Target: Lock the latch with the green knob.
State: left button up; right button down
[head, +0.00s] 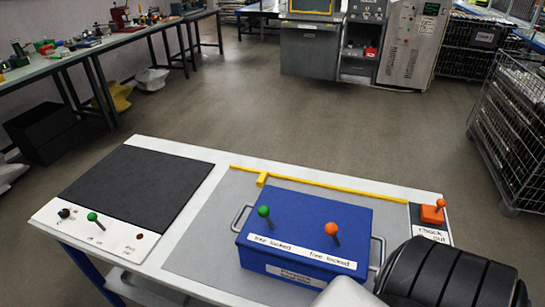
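A blue box (300,212) with grey side handles stands on the grey mat of the table. On its top are a lever with a green knob (264,211) at the left and a lever with an orange knob (331,230) at the right. Both levers tilt up and to the left in the picture. A white strip (300,252) below them reads "free locked" twice, with "free" on the left of each pair. I cannot tell for sure which setting each lever is in. Neither gripper is in view.
My black ribbed arm part covers the table's lower right corner. A second green-knobbed lever (92,217) stands on the white panel beside a dark pad (135,190). An orange lever (434,212) stands by the "check out" label. A yellow strip (320,184) edges the mat.

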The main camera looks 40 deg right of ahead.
aim_at(263, 210)
jog(key=i+j+z, duration=0.2)
jog(key=z, duration=0.2)
jog(key=i+j+z, duration=0.15)
jog(key=j+z, duration=0.2)
jog(key=i+j+z, duration=0.15)
jog(key=j+z, duration=0.75)
jog(key=j, duration=0.55)
jog(key=i, duration=0.05)
